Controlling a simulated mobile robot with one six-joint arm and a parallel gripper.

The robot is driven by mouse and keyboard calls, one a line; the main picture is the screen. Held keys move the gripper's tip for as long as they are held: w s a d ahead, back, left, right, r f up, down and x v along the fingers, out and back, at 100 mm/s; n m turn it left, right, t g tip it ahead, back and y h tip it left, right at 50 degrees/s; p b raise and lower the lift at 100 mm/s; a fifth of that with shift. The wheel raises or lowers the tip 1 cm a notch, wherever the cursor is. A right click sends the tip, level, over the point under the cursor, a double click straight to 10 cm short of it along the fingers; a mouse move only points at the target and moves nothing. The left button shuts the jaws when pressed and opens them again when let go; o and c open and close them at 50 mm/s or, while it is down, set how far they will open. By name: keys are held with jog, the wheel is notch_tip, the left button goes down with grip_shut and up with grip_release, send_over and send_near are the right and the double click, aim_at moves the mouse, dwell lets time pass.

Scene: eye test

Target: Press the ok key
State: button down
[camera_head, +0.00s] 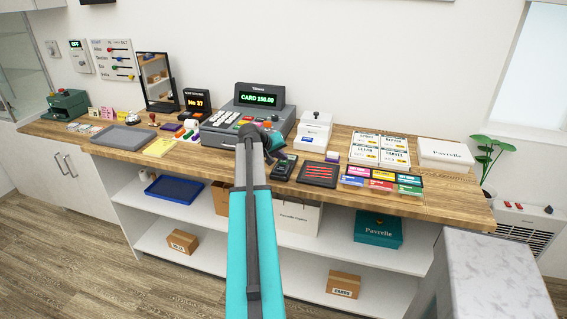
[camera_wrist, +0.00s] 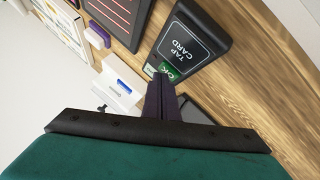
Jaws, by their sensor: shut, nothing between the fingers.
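The card terminal (camera_wrist: 197,37) is dark with a screen reading "TAP CARD". It also shows in the head view (camera_head: 285,164) on the wooden counter, just right of my arm's end. The green ok key (camera_wrist: 171,69) is at the terminal's near end in the wrist view. My gripper (camera_wrist: 161,80) is shut and empty, its dark fingertips right beside the ok key and overlapping its lower edge in the picture. I cannot tell whether they touch the key. Another key beside it is partly hidden by the fingertips.
A cash register (camera_head: 250,112) reading "CARD 150.00" stands behind my arm. A dark tray with red lines (camera_head: 319,174) lies right of the terminal, and a white box-like device (camera_head: 314,131) stands behind. Colored card packs (camera_head: 382,185) lie farther right. The counter's front edge is close.

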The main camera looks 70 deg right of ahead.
dwell(0.6)
jog(key=shift+r+p, duration=0.35)
jog(key=shift+r, duration=0.35)
jog(key=shift+r, duration=0.15)
jog(key=shift+r+p, duration=1.15)
jog(key=shift+r, duration=1.2)
